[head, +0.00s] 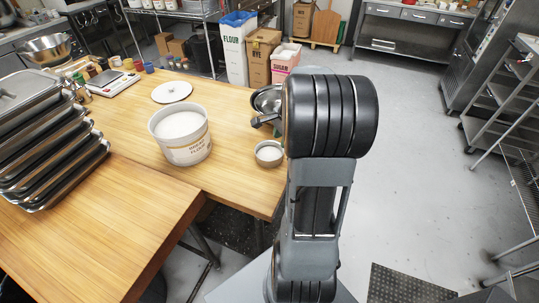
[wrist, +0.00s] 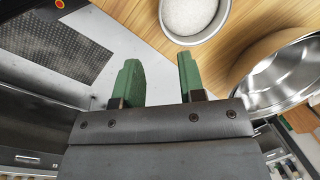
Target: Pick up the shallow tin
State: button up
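The shallow tin (head: 270,162) is a small round metal tin with white contents. It stands upright near the right edge of the wooden table in the head view. In the wrist view the tin (wrist: 193,40) is at the top, cut off by the frame edge, just beyond the right fingertip. My gripper (wrist: 158,80) is open, with two green fingers apart and nothing between them. It is apart from the tin. In the head view my arm hides most of the gripper.
A steel bowl (wrist: 285,78) stands beside the tin, partly behind my arm in the head view. A white bucket (head: 186,152) and a round white lid (head: 171,92) are on the table (head: 228,175). Stacked trays (head: 55,160) stand at left. Floor at right is mostly clear.

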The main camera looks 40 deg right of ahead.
aim_at(276, 160)
jog(key=f, duration=0.5)
jog(key=w+f, duration=0.1)
jog(key=f, duration=0.2)
jog(key=shift+w+a, duration=0.1)
jog(key=shift+a, duration=0.05)
jog(key=shift+w+a+f+p, duration=0.1)
jog(key=shift+w+f+p, duration=0.15)
jog(key=shift+f, duration=0.6)
jog(key=shift+w+f+p, duration=0.1)
jog(key=shift+f+p, duration=0.2)
jog(key=shift+f, duration=0.5)
jog(key=shift+w+a+f+p, duration=0.1)
jog(key=shift+w+f+p, duration=0.15)
jog(key=shift+f, duration=0.6)
jog(key=shift+s, duration=0.1)
jog(key=shift+c, duration=0.4)
grip_shut()
